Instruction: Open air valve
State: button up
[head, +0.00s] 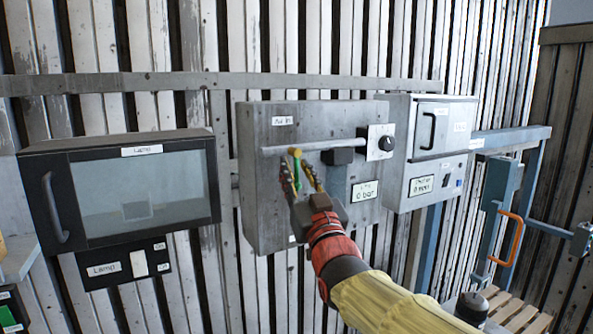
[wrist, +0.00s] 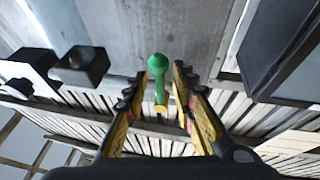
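The air valve is a small green lever (head: 298,172) with a yellow part at its top, on a grey pipe across the grey box labelled "Air in" (head: 262,195). In the wrist view the green lever (wrist: 158,75) has a rounded end and stands between the fingertips. My gripper (head: 302,178) is in front of the box, below the pipe. In the wrist view my gripper (wrist: 160,84) is open, with one finger on each side of the lever and gaps visible. The display (head: 365,191) on the box reads 0 bar.
A dark knob (head: 386,143) sits on a plate at the pipe's right end, above a dark block (head: 338,156). A lamp cabinet (head: 130,190) hangs left and a light grey cabinet (head: 428,150) right. A blue frame with an orange handle (head: 512,240) stands far right.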

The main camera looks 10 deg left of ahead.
jog(key=shift+c, duration=0.2)
grip_shut()
dwell(0.7)
